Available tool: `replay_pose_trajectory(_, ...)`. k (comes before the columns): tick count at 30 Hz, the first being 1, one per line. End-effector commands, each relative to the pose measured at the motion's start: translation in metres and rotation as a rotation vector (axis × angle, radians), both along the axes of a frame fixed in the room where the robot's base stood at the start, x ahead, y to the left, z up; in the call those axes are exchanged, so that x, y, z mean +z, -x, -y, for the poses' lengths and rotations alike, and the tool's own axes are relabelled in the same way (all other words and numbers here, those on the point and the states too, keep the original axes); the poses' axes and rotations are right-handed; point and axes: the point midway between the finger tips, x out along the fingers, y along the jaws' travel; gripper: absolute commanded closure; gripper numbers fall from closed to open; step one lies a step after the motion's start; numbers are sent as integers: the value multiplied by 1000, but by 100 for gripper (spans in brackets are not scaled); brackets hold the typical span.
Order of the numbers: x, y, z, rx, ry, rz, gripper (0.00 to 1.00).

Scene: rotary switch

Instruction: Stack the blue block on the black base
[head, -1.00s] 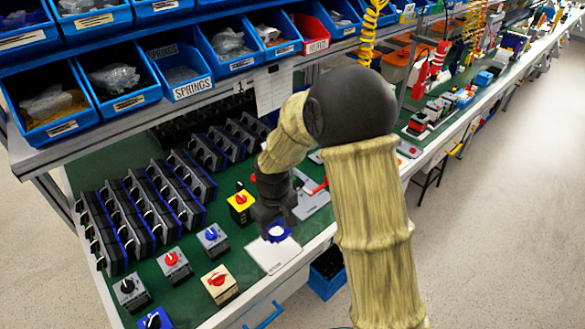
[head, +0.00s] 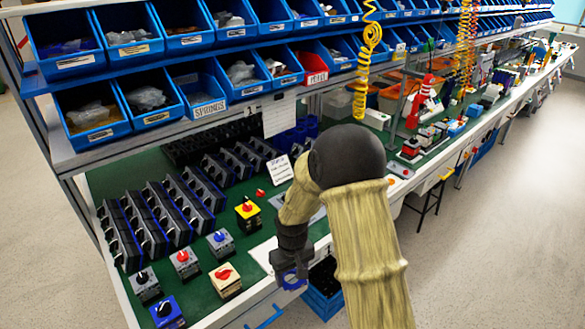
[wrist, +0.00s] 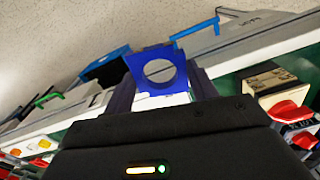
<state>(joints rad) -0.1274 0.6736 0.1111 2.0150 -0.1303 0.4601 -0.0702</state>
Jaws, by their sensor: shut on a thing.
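The blue block, a square piece with a round hole (wrist: 136,70), is between the two dark fingers of my gripper (wrist: 160,92) in the wrist view. In the head view my gripper (head: 291,262) is shut on it, and the blue block (head: 290,284) hangs at the bench's front edge, beside a white sheet. I cannot pick out the black base for certain. A yellow-topped switch with a dark lower body (head: 248,214) stands on the green mat, to the left of my arm.
Several small switch boxes, including a cream one with a red knob (head: 225,279) and a blue one (head: 166,311), stand along the front left. Rows of dark blue-edged modules (head: 160,215) lie behind. A blue crate (head: 322,298) is below the front edge. Shelves of bins (head: 150,90) overhang the back.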

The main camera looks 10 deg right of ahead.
Motion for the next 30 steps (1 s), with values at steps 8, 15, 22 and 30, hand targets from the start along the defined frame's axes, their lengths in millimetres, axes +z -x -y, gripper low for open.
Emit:
replay_pose_trajectory(8,-43,-6,34,-144,0,-5,65)
replay_pose_trajectory(15,-95,-4,73,-305,6,-8,65)
replay_pose_trajectory(22,-124,0,96,-402,11,1,65)
replay_pose_trajectory(30,-124,-1,96,-403,12,2,65)
